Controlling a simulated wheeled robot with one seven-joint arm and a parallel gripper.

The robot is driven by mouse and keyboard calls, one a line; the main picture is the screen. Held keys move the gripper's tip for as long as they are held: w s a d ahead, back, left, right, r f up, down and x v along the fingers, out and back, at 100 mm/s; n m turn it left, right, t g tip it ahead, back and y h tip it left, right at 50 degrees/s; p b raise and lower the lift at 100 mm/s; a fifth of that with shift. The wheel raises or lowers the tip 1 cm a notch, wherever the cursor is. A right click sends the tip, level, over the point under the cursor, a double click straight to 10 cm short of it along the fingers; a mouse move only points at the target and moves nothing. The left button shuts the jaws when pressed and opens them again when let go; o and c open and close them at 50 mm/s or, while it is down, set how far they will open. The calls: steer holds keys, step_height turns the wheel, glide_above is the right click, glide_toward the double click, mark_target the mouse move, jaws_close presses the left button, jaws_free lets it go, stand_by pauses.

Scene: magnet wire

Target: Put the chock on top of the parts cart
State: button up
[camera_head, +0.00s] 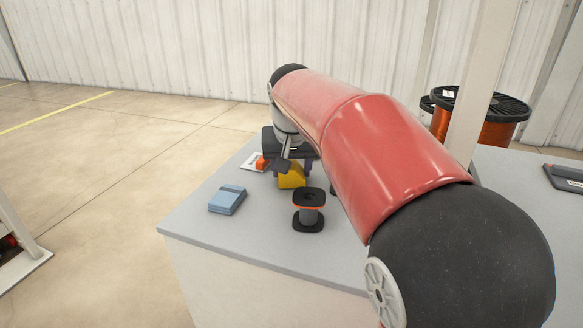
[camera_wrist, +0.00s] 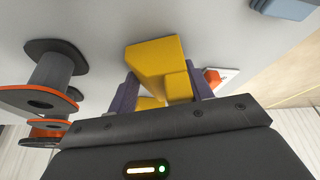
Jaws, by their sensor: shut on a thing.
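The chock is a yellow stepped block (camera_head: 291,181) near the far end of the grey worktop (camera_head: 195,228). My gripper (camera_head: 291,168) comes down over it from above. In the wrist view the chock (camera_wrist: 155,62) sits between the two purple fingers of my gripper (camera_wrist: 163,92), which are shut on its sides. I cannot tell whether the chock still touches the worktop. I cannot make out a parts cart for certain; a pale frame (camera_head: 22,258) is cut off at the left edge of the head view.
A black-and-orange spool (camera_head: 309,210) stands close to the right of the chock. A blue box (camera_head: 227,200) lies at front left. A small orange thing (camera_head: 261,163) and a white card (camera_head: 252,166) lie behind. Large copper-wire spools (camera_head: 487,124) stand at back right. Open floor lies left.

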steer(key=shift+f, duration=0.1)
steer(key=o, duration=1.3)
steer(key=shift+r, duration=0.25)
steer(key=p+v, duration=0.1)
steer(key=v, duration=1)
steer(key=shift+s+r, duration=0.15)
steer(key=shift+r, duration=0.2)
steer(key=shift+s, duration=0.1)
